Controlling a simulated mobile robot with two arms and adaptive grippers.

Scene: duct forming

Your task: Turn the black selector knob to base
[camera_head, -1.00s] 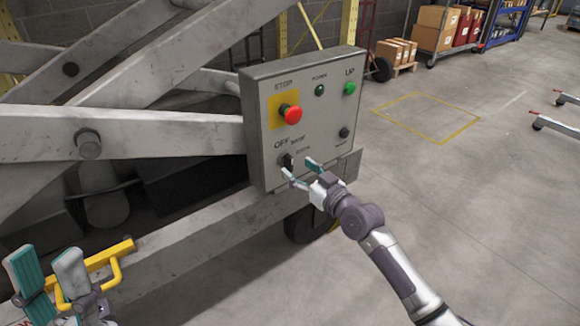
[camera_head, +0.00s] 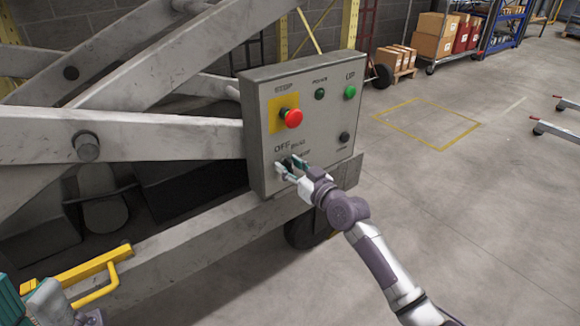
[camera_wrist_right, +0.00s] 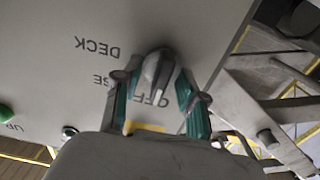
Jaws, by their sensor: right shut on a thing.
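The black selector knob (camera_head: 287,162) is at the lower left of the grey control box (camera_head: 262,90), mostly hidden by my right gripper in the head view. The right wrist view shows the knob (camera_wrist_right: 158,68) between the two teal-lined fingers. My right gripper (camera_head: 286,166) is shut on it. OFF, BASE and DECK labels surround the knob; in the wrist view they appear upside down, with BASE and OFF partly covered. I cannot tell for sure which label the knob points to. My left gripper (camera_head: 38,302) is at the bottom-left corner, partly cut off, away from the box.
The box also has a red stop button (camera_head: 292,117) on a yellow plate, a green UP button (camera_head: 350,92), a small green lamp (camera_head: 319,94) and a dark button (camera_head: 344,137). Grey lift arms and a yellow handle (camera_head: 97,287) are to the left. Open floor is on the right.

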